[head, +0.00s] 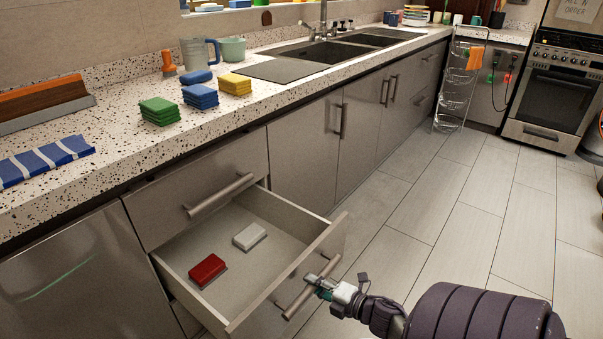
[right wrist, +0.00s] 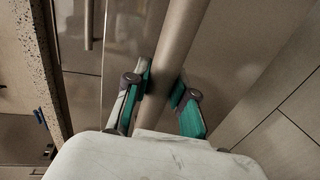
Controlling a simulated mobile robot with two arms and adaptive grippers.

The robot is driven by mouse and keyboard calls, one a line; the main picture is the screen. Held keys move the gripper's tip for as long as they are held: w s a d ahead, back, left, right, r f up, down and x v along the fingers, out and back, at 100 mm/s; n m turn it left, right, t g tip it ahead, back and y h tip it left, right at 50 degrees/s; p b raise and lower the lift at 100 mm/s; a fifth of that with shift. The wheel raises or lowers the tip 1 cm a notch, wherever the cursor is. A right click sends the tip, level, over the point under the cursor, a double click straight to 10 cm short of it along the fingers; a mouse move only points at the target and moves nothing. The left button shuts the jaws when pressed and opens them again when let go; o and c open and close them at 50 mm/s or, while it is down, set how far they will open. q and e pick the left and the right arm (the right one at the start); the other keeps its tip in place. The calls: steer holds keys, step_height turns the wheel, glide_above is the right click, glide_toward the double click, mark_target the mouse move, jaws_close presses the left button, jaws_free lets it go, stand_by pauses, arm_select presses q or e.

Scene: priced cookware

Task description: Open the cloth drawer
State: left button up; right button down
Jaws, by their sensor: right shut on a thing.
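A drawer (head: 312,252) below the counter stands pulled out, its inside in plain view. A red block (head: 207,270) and a white block (head: 250,236), like folded cloths or sponges, lie flat on its floor. Its long bar handle (head: 297,304) is on the front panel. My right gripper (head: 319,284) is shut on this handle. In the right wrist view the handle (right wrist: 172,55) runs between the two green-padded fingers (right wrist: 163,88). My left gripper is not in view.
A shut drawer with a bar handle (head: 219,195) sits just above the open one. The counter (head: 125,170) holds green (head: 159,111), blue (head: 200,96) and yellow (head: 235,84) stacks and a striped cloth (head: 45,162). The tiled floor (head: 440,215) to the right is clear.

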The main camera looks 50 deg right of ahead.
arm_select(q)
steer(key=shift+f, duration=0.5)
arm_select(e)
steer(key=shift+s, duration=0.65)
steer(key=c, duration=0.9)
jaws_free()
steer(key=shift+c, duration=0.2)
steer(key=v, duration=1.2)
steer(key=shift+w, duration=0.1)
